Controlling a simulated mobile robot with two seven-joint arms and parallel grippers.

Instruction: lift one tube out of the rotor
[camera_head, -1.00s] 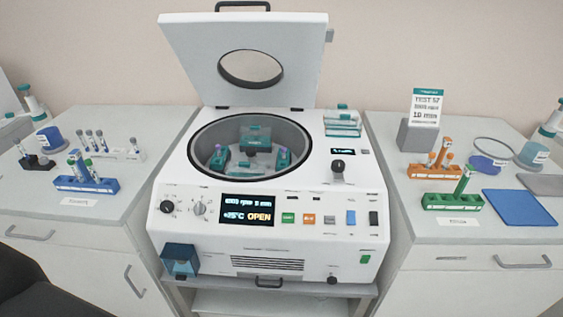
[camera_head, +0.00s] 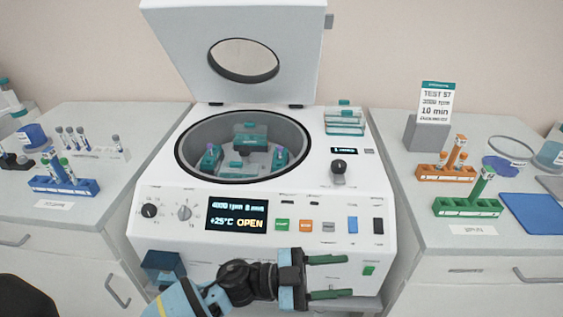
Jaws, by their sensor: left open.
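The white centrifuge (camera_head: 300,190) stands in the middle with its lid (camera_head: 240,60) raised. Inside the round bowl the rotor (camera_head: 240,167) carries several teal buckets. Small purple tops show at the left bucket (camera_head: 210,158) and at the right bucket (camera_head: 280,157); single tubes are too small to tell apart. My left gripper (camera_head: 328,277) is in front of the centrifuge's front panel, low, with its green fingers apart and nothing between them. It is well below and in front of the bowl. My right gripper is not in view.
A blue rack (camera_head: 64,185) with tubes stands on the left counter. A green rack (camera_head: 467,208) and an orange rack (camera_head: 445,173) stand on the right counter beside a blue mat (camera_head: 533,213). Teal-lidded boxes (camera_head: 344,118) sit on the centrifuge's back right corner.

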